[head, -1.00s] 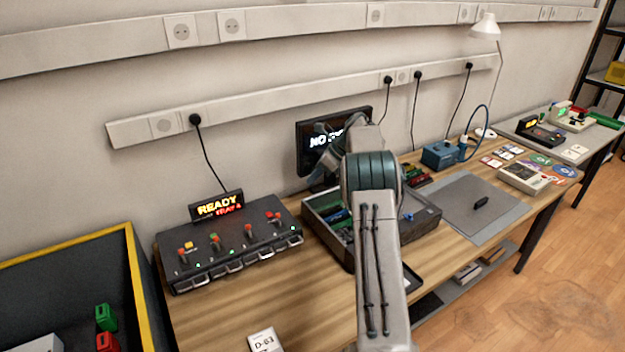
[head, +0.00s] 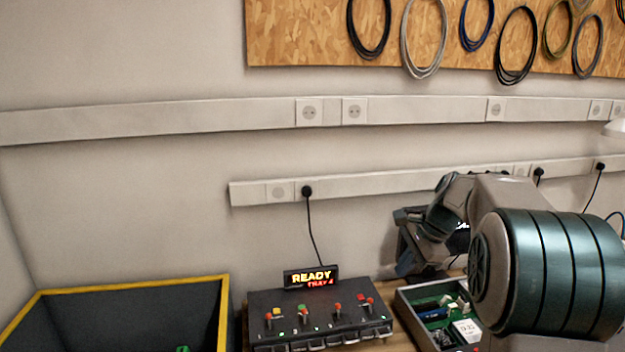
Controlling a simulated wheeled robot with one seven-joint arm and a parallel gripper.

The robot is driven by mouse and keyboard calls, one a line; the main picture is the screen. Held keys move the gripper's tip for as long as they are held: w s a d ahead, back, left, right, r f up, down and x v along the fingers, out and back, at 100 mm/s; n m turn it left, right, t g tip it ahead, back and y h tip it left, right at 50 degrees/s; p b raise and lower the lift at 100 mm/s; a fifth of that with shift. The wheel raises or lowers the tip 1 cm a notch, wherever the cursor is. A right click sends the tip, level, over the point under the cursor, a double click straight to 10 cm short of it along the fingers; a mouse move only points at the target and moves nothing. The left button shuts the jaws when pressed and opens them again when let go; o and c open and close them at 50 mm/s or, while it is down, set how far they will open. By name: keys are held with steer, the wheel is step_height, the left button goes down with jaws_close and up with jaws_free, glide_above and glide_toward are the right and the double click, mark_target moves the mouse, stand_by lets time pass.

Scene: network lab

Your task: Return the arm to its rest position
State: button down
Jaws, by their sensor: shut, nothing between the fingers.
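My arm fills the right side of the head view, with a large ribbed teal joint (head: 555,270) close to the camera. Beyond it, a grey link bends left and down to a darker wrist part (head: 450,208) in front of the wall. I cannot make out my gripper's fingers; the arm's far end blends into dark shapes there, over the back of the workbench. I see nothing carried by the arm.
A black switch console (head: 320,322) with a lit READY sign (head: 311,277) stands below the arm's left. An open parts box (head: 408,312) sits under the arm. A yellow-rimmed dark bin (head: 224,305) is at lower left. Cable coils (head: 424,40) hang above.

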steer(key=s+a+f+n+h, duration=0.1)
steer(key=s+n, duration=0.6)
steer(key=s, duration=0.7)
steer(key=s+a+f+n+t+h, duration=0.1)
steer(key=s+a+f+n+h, duration=0.1)
steer(key=s+n, duration=0.6)
steer(key=s+a+h, duration=0.1)
steer(key=s+a, duration=0.1)
steer(key=s, duration=0.4)
steer(key=shift+s+a+f, duration=0.15)
steer(key=shift+s+a, duration=0.05)
steer(key=shift+s, duration=0.15)
